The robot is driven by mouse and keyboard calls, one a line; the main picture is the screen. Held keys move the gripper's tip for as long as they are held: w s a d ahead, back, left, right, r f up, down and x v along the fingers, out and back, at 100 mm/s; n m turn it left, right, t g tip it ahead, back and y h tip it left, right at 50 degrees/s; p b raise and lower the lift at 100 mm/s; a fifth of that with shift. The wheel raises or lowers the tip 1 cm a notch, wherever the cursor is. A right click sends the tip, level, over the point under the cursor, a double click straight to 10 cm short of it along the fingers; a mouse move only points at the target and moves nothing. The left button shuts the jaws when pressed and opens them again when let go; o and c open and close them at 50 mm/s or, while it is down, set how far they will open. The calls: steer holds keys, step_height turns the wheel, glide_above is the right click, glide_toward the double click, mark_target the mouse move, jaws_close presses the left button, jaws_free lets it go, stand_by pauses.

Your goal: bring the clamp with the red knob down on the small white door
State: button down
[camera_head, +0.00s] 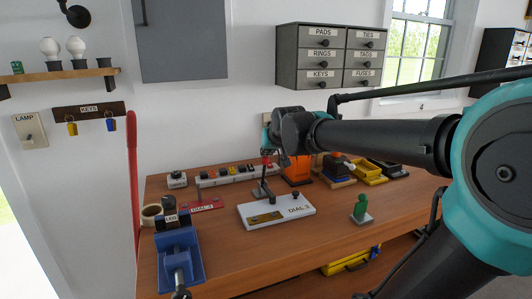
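A dark upright clamp-like lever (262,190) stands at the back left of a flat white board (292,208) labelled DIAL 2. A small red part (266,162) shows at its top, seemingly the red knob. My gripper (267,150) points down right at this red part. I cannot tell whether it touches it or is open or shut. The white board lies on the wooden bench and bears a brass-coloured plate and a small dark knob. I cannot make out a separate small white door; the white board is the nearest match.
On the bench (230,260) are a blue vise (180,255), a red plate (205,206), a row of switches (228,176), a green figure (360,207), an orange object (297,170) and yellow bins (369,173). Grey drawers (325,56) hang above. The front middle of the bench is clear.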

steer(key=shift+s+f, duration=0.45)
steer(key=shift+f, duration=0.05)
steer(key=w+r, duration=0.3)
steer(key=w, duration=0.1)
steer(key=v, duration=0.9)
steer(key=shift+s+r, duration=0.25)
steer(key=shift+r, duration=0.05)
steer(key=shift+a, duration=0.15)
